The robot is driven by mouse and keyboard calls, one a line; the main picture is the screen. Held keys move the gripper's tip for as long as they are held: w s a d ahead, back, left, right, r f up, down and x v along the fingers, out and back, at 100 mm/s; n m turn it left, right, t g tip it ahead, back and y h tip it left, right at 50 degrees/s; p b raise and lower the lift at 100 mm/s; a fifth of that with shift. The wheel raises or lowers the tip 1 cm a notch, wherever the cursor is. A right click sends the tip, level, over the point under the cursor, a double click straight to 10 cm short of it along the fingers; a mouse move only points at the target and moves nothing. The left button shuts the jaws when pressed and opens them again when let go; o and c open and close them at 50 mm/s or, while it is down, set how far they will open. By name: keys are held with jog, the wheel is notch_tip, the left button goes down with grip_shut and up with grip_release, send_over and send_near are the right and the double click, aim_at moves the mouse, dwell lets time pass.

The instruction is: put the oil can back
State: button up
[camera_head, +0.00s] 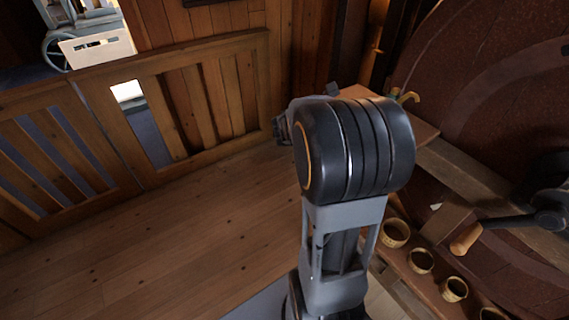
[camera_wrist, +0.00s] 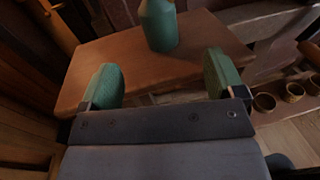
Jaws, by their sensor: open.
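A green can, which I take to be the oil can (camera_wrist: 159,27), stands upright on a small wooden shelf (camera_wrist: 105,62) in the wrist view. Its top is cut off by the upper edge of the picture. My gripper (camera_wrist: 162,82) is open and empty, its two green-padded fingers spread. The can is beyond the fingertips, roughly centred between them, and apart from both. In the head view my arm hides the can's body; a yellow curved piece (camera_head: 408,97) shows behind the arm above the shelf (camera_head: 418,130), and I cannot tell whether it belongs to the can.
Several small round cups (camera_head: 396,233) sit in a row on a low ledge at the right; they also show in the wrist view (camera_wrist: 293,92). A crank with a wooden handle (camera_head: 466,238) juts out at the right. A wooden railing (camera_head: 200,98) runs along the left. The floor (camera_head: 170,240) before it is clear.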

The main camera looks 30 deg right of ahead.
jog(key=s+a+f+m+t+y, duration=0.1)
jog(key=a+m+y, duration=0.4)
jog(key=a, duration=0.5)
jog(key=s+a+f+m+t+y, duration=0.1)
jog(key=a+f+m+t+y, duration=0.2)
jog(key=a, duration=0.7)
jog(key=s+a+f+m+t+y, duration=0.1)
jog(key=a+f+m+t+y, duration=0.2)
jog(key=a+f+m+y, duration=0.2)
jog(key=a+m+y, duration=0.2)
jog(key=a+y, duration=0.2)
jog(key=a, duration=0.2)
jog(key=shift+y, duration=0.3)
jog(key=shift+s+f, duration=0.1)
notch_tip(320, 180, up, 4)
jog(key=p, duration=0.3)
jog(key=shift+f, duration=0.1)
